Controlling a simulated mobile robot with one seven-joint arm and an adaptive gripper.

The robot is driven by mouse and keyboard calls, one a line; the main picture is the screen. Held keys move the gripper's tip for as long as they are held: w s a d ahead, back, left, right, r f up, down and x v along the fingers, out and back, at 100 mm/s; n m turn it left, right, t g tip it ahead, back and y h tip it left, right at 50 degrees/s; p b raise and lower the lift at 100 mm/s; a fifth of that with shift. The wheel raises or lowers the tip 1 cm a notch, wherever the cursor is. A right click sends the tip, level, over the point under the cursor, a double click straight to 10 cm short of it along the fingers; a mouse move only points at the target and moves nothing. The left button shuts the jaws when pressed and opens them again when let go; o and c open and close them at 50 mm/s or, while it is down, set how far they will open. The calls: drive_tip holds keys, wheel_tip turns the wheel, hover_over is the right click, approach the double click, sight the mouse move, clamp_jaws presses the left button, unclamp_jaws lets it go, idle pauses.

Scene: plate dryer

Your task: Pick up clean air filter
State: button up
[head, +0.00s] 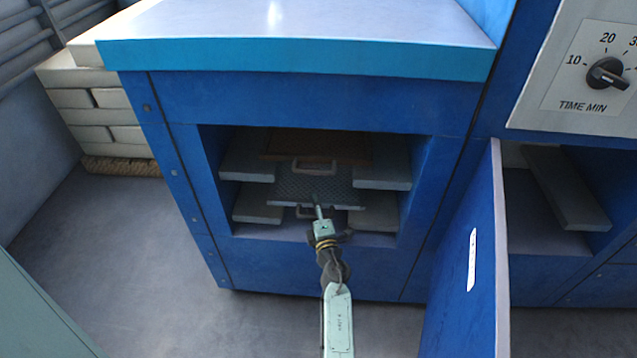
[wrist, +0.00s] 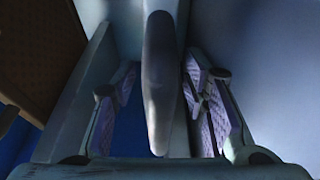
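A grey mesh filter (head: 290,185), the cleaner-looking of two, lies on the lower side ledges inside the blue cabinet's opening. Its front handle (head: 299,208) is partly hidden by my gripper (head: 319,210). In the wrist view, a dark rounded bar (wrist: 160,85), which looks like that handle, runs between the fingers of my gripper (wrist: 163,108). The purple pads stand apart with gaps on both sides of the bar, so the gripper is open around it. A brown filter (head: 322,146) with its own handle (head: 314,164) lies on the upper ledges; its brown surface (wrist: 40,50) shows at left in the wrist view.
The blue cabinet (head: 300,100) frames the opening closely, with grey ledges (head: 382,176) on both sides. An open blue door (head: 465,265) stands to the right of my arm. A dial panel (head: 585,65) is at upper right. The floor (head: 130,250) at left is clear.

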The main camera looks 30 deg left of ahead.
drive_tip(key=shift+x, duration=0.95)
clamp_jaws()
